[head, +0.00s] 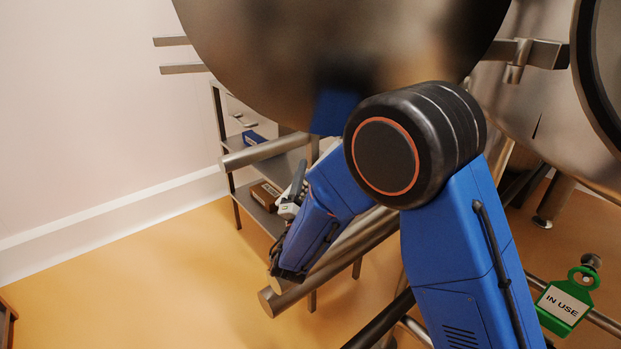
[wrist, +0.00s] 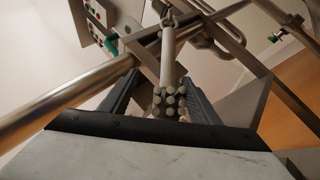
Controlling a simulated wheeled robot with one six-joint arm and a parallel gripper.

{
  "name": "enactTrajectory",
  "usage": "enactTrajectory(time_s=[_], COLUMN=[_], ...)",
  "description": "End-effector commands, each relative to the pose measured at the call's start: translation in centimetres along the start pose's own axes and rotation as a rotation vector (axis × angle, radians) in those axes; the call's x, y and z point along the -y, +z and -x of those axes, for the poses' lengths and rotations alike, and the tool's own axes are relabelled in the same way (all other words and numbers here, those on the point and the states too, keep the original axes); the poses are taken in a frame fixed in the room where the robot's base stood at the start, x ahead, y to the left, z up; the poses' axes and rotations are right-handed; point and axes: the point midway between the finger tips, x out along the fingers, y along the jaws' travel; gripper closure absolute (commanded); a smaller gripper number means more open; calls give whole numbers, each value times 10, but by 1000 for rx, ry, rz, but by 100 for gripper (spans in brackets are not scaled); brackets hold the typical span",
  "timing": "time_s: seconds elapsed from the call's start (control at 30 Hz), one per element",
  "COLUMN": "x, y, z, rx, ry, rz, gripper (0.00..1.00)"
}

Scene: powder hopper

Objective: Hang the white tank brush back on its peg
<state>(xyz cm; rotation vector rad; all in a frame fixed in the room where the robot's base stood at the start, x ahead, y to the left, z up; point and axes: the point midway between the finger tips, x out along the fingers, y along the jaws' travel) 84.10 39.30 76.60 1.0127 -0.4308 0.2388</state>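The white tank brush shows in the wrist view, with a pale handle (wrist: 168,58) and a head of stubby, knobby bristles (wrist: 169,103). The handle points away from the gripper to a small loop (wrist: 168,19) at the far end. The loop overlaps metalwork behind it; I cannot tell whether it touches anything. I cannot make out the peg.
A steel pipe (wrist: 72,98) runs close on the left in the wrist view, with a button panel (wrist: 104,16) beyond. In the head view a large steel vessel (head: 300,60) hangs over the arm. A shelf rack (head: 237,150) stands behind; a green IN USE tag (head: 566,302) hangs at right.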

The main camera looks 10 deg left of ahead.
Motion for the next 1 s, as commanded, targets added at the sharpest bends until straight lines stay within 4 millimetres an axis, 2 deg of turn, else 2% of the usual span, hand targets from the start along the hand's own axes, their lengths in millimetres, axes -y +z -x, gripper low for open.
enactTrajectory(time_s=[0.23, 0.37, 0.57, 1.0], x=[0, 0, 0, 0], y=[0, -1, -2, -2], z=[1, 10, 44, 131], rx=[-1, -1, -4, -4], ry=[0, 0, 0, 1], rz=[0, 1, 1, 0], gripper=[44, 44, 44, 44])
